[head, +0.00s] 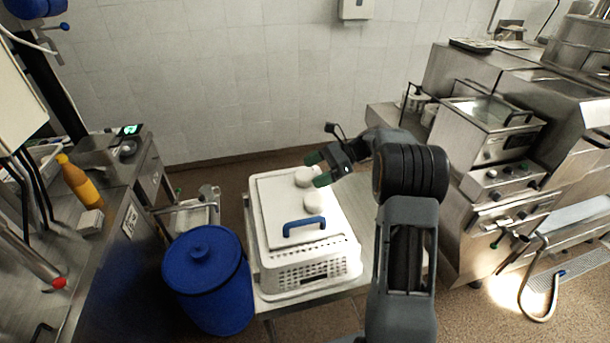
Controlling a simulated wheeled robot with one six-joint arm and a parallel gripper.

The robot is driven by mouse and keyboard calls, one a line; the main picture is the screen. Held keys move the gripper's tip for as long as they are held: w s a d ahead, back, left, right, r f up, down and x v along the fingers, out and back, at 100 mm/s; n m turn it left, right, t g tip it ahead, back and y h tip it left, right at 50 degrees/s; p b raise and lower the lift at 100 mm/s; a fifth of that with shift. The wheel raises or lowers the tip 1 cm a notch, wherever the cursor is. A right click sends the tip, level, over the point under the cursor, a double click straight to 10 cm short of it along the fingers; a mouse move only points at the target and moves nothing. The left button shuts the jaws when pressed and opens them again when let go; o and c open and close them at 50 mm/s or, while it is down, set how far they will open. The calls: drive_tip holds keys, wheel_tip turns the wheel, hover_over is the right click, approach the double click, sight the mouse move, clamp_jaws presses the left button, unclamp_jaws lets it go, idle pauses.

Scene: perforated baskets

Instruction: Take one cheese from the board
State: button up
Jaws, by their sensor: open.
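A white board (270,205) with a blue handle (304,225) lies on top of a white perforated basket (320,268). Two round white cheeses show on the board near its right edge: the far cheese (302,177) and the near cheese (312,201). My gripper (317,170) is open, its green fingertips pointing left, right beside the far cheese. It appears empty. One fingertip overlaps the edge of the far cheese in the picture; I cannot tell if they touch. The near cheese lies just below the lower fingertip in the picture.
The basket stands on a metal table (350,215). A blue lidded bin (210,285) stands close to its left. A counter with an orange bottle (78,183) is at the left. Steel kitchen machines (490,145) stand at the right. The tiled wall is behind.

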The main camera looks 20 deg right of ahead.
drive_tip(key=shift+x, duration=1.3)
drive_tip(key=c, duration=1)
drive_tip(key=shift+r, duration=0.1)
